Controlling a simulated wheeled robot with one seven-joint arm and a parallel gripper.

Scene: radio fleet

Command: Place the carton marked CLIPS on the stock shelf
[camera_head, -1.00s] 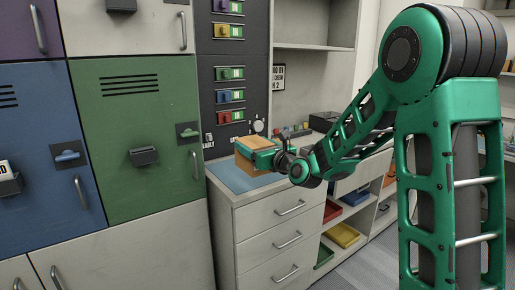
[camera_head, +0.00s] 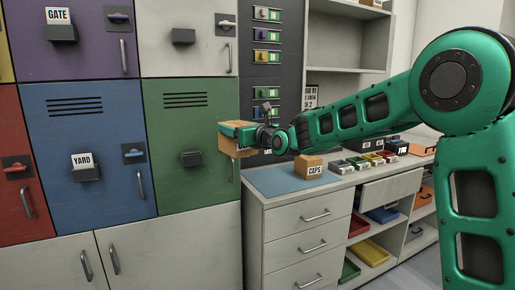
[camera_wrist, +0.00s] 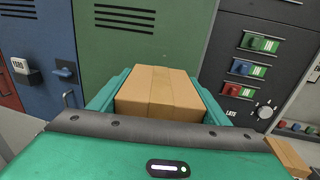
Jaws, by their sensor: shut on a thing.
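My gripper (camera_head: 231,133) is shut on a plain brown carton (camera_head: 226,147) in the head view. It holds the carton up in the air, in front of the green locker's right edge and above the counter's left end. In the wrist view the carton (camera_wrist: 158,92) sits between the green fingers, with a taped seam on top; no marking shows on its visible faces, so I cannot read its name. A second carton, marked CAPS (camera_head: 311,168), stands on the blue mat (camera_head: 275,181). An open shelf unit (camera_head: 346,72) is at the upper right; no label names it as the stock shelf.
Coloured lockers (camera_head: 187,107) fill the left. A dark switch panel (camera_head: 268,92) is behind the gripper. Drawers (camera_head: 312,222) stand below the counter. Small coloured boxes (camera_head: 366,160) line its back right. The left part of the mat is clear.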

